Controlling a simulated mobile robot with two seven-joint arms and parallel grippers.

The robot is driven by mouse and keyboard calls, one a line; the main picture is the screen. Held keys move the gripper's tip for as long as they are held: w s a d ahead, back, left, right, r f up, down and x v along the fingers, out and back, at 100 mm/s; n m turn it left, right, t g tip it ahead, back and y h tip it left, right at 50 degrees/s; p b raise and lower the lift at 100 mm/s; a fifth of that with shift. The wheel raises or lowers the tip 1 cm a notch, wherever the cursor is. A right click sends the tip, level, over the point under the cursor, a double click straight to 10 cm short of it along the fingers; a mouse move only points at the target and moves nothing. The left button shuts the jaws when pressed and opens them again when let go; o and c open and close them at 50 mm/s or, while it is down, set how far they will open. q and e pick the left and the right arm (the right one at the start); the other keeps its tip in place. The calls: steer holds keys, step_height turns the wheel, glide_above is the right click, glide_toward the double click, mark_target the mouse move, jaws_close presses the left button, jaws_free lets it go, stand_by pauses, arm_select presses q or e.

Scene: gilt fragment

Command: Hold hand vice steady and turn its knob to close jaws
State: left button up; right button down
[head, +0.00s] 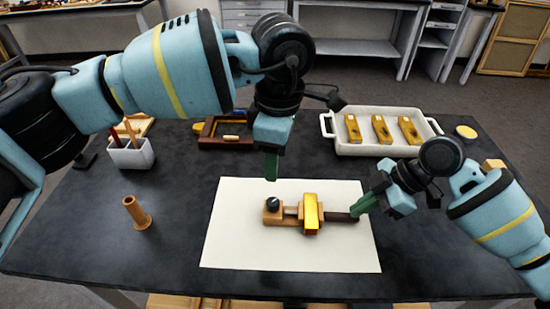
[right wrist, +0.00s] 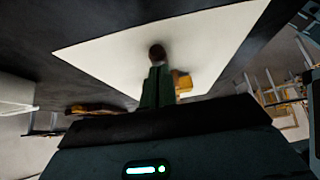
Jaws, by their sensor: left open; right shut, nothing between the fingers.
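The hand vice (head: 290,222) lies on a white sheet (head: 235,245), with wooden blocks, a black knob (head: 272,204) at its left end and a dark handle (head: 341,216) at its right. A gold block (head: 311,212) sits across its middle; whether the jaws touch it is unclear. My left gripper (head: 271,178) is open, pointing down just above and behind the knob, apart from it. My right gripper (head: 358,209) is shut and empty at the handle's right end; contact is unclear. In the right wrist view the handle (right wrist: 157,52) shows just beyond the green fingers (right wrist: 158,85).
A white tray (head: 385,148) with gold pieces stands at the back right. A wooden frame (head: 225,143) lies behind the sheet. The front of the table is clear.

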steer(key=shift+s+f, duration=0.1)
steer(key=shift+f, duration=0.2)
steer(key=shift+r, duration=3.25)
steer(key=v, duration=1.2)
